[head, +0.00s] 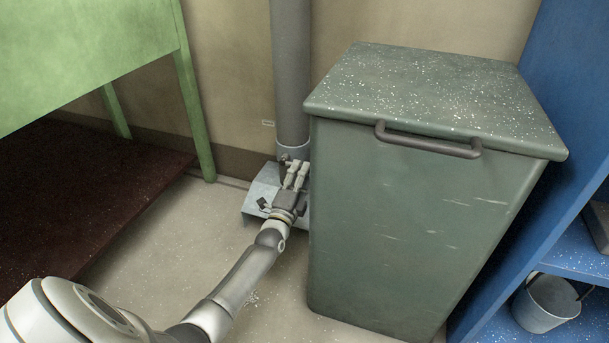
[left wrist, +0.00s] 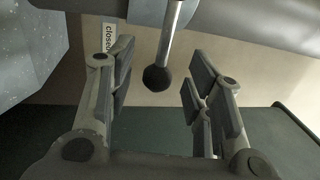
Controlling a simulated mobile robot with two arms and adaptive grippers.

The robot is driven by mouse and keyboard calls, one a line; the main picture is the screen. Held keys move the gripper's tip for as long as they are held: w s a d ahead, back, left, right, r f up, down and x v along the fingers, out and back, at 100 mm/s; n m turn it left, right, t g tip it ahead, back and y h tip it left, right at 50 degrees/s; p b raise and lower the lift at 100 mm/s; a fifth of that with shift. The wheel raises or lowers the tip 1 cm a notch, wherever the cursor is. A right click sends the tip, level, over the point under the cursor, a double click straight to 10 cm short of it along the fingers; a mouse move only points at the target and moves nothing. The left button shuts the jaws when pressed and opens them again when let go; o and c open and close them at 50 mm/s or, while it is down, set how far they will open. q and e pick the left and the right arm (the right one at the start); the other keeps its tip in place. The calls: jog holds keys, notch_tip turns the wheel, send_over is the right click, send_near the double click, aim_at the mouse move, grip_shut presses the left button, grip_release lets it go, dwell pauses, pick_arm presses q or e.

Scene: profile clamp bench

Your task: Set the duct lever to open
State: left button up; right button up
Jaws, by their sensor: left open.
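The grey duct (head: 291,70) runs down the wall to a pale metal hood (head: 262,195) near the floor, left of the green bin. My left gripper (head: 296,172) is at the duct's lower end, open and empty. In the left wrist view the duct lever is a silver rod (left wrist: 171,35) with a black ball knob (left wrist: 157,78). The knob appears between the open fingers of my left gripper (left wrist: 159,68), with a gap on both sides. A label reading "closed" (left wrist: 110,36) is partly hidden behind the left finger. In the head view my gripper hides most of the lever. My right gripper is not in view.
The closed green bin (head: 410,215) with a dark handle (head: 428,142) stands close on the right of my gripper. A green table (head: 80,50) is at the left. A blue shelf (head: 575,262) with a bucket (head: 546,303) is at the far right. Floor left of my arm is clear.

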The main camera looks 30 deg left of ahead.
pick_arm(q)
jog(key=shift+b+x, duration=0.8)
jog(key=shift+x, duration=0.95)
grip_shut()
